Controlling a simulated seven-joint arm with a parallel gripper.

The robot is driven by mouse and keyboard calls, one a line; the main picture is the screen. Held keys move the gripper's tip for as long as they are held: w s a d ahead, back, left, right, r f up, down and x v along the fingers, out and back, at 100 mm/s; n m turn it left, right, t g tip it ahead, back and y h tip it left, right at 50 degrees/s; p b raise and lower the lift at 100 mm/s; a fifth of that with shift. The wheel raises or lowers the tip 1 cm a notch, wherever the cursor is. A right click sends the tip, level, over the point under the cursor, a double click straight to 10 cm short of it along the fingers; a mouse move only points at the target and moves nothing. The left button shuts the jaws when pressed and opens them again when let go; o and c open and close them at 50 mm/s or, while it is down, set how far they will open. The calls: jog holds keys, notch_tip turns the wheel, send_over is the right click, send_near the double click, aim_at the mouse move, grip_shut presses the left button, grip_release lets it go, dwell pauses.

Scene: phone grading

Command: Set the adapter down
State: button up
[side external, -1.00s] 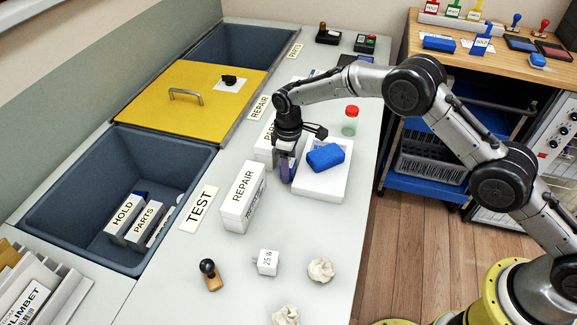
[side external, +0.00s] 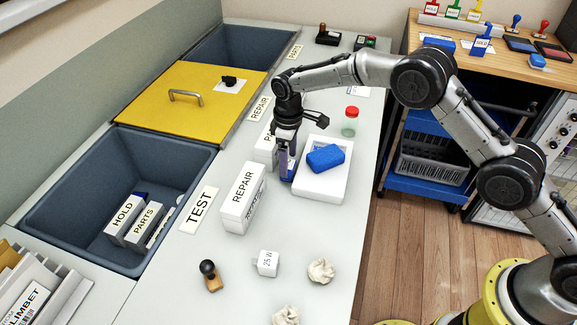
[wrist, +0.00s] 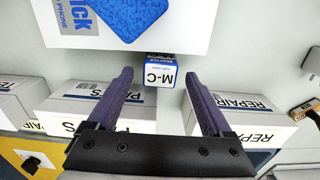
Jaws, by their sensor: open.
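A small white and blue box marked "M-C" and "ADAPTER" (wrist: 160,76) shows in the wrist view, just beyond and between my fingertips. It stands close to the edge of a flat white box (wrist: 190,35). My gripper (wrist: 158,76) is open, with its two purple fingers spread on either side of the adapter box and gaps on both sides. In the side view, my gripper (side external: 287,176) points down beside the flat white box (side external: 322,188).
A blue pad (side external: 325,157) lies on the flat white box. A REPAIR box (side external: 241,197) and a PARTS box stand nearby.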

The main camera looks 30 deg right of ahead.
notch_tip(320, 180, up, 8)
jog(key=shift+r, duration=0.15)
notch_tip(320, 180, up, 10)
jog(key=m+t, duration=0.1)
jog(key=m, duration=0.1)
send_over(289, 163)
jog(key=s+d, duration=0.4)
jog(key=d, duration=0.1)
jog(key=s+d+r+m+t, duration=0.2)
jog(key=s+d+r, duration=0.5)
jog(key=s+r, duration=0.35)
jog(key=s+d+f+m+t, duration=0.1)
jog(key=s+d, duration=0.3)
jog(key=s, duration=0.8)
jog(key=s+d+f+m+t, duration=0.1)
jog(key=s+d+m, duration=0.2)
jog(key=s, duration=0.9)
jog(key=shift+s+d+f+m+t, duration=0.25)
jog(key=shift+s+d+m+t, duration=0.05)
jog(key=shift+d+m, duration=0.1)
jog(key=shift+s+f, duration=0.3)
jog(key=shift+s, duration=0.05)
jog(key=c, duration=0.4)
